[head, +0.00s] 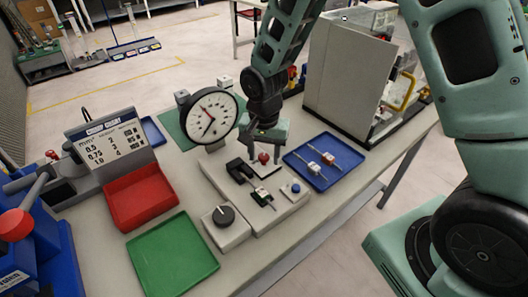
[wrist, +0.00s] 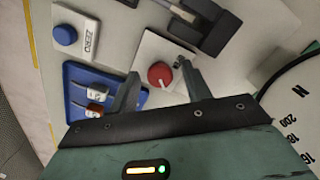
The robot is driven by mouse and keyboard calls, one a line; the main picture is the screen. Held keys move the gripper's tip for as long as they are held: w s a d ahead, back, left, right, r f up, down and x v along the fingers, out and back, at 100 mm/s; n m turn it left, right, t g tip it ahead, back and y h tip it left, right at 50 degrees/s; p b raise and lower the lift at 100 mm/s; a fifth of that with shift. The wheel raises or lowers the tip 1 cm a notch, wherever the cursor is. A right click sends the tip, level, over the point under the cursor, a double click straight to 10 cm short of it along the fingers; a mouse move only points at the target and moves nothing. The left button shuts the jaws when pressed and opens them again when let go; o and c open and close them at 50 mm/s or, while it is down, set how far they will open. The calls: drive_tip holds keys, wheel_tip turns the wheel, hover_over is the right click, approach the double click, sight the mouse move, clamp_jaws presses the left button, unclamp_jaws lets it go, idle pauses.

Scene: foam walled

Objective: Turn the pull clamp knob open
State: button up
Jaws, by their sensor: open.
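A red knob (head: 264,158) with a white pointer line sits on a pale plate of the pull tester (head: 273,208), below the dial gauge. In the wrist view the red knob (wrist: 160,74) appears between my two open fingers. My gripper (head: 263,148) is over the knob, pointing down; it also shows in the wrist view (wrist: 160,72). I cannot tell how far the fingertips are above the plate, or whether they touch the knob. A black clamp part (head: 240,168) sits beside the knob.
The round dial gauge (head: 208,116) stands close left of my gripper. A blue tray (head: 323,161) with small connectors lies to the right. A blue button (head: 296,188) and a black dial box (head: 224,215) are in front. A pale walled enclosure (head: 345,80) stands behind right.

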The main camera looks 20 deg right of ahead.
drive_tip(key=c, duration=1)
drive_tip(key=shift+n, duration=0.4)
drive_tip(key=n, duration=0.3)
drive_tip(key=shift+n+p, duration=0.3)
drive_tip(key=shift+n, duration=0.1)
drive_tip(key=n, duration=0.4)
drive_tip(key=shift+a+r+n+p, duration=0.1)
drive_tip(key=shift+n+p, duration=0.2)
drive_tip(key=n+p, duration=0.1)
drive_tip(key=n, duration=0.3)
drive_tip(key=shift+n+p, duration=0.5)
drive_tip(key=shift+n, duration=2)
